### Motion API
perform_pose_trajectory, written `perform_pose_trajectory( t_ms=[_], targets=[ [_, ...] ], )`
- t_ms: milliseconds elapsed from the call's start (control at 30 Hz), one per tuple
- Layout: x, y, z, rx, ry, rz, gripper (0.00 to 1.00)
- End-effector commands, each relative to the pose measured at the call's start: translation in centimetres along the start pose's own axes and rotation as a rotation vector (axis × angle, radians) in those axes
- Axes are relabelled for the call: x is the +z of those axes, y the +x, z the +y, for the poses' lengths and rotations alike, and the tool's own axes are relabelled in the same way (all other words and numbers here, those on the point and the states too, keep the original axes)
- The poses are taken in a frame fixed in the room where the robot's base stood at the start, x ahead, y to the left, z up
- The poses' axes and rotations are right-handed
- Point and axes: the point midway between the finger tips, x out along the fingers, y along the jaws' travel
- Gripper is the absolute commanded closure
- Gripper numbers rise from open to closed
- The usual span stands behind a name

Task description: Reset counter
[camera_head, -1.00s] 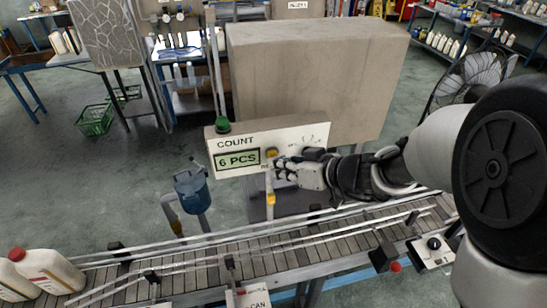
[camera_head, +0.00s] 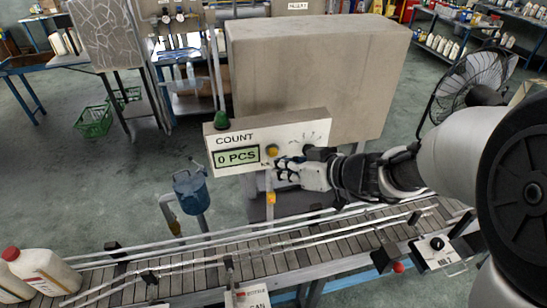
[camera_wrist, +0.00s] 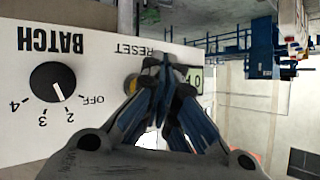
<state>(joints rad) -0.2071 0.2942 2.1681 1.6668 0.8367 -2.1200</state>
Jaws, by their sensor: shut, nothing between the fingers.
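The white counter box (camera_head: 283,138) faces me above the conveyor, with a green lamp (camera_head: 221,119) on top. Its display (camera_head: 236,157) reads "0 PCS". The yellow reset button (camera_head: 272,150) is right of the display. My gripper (camera_head: 276,164) is shut and empty, with its fingertips just below the button; I cannot tell whether they touch it. In the upside-down wrist view, my gripper (camera_wrist: 160,62) covers part of the display and of the yellow button (camera_wrist: 130,83), under the RESET label. The black BATCH knob (camera_wrist: 52,82) is clear of the fingers.
The conveyor (camera_head: 250,259) runs below the box, with white bottles (camera_head: 45,272) at its left end. A blue container (camera_head: 190,189) stands behind the rail. A large grey block (camera_head: 318,75) is behind the box. A fan (camera_head: 470,80) stands at right. A small control box (camera_head: 437,250) is at front right.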

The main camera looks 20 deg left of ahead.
Motion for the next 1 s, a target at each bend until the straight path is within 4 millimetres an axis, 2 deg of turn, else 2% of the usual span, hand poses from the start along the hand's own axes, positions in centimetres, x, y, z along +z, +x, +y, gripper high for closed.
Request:
perform_pose_trajectory(
  t_ms=[400, 1000],
  targets=[
    [0.3, -0.3, -0.2, 0.000, 0.000, 0.001, 1.00],
    [2.7, -3.7, -2.6, 0.001, 0.001, 0.000, 1.00]
  ],
)
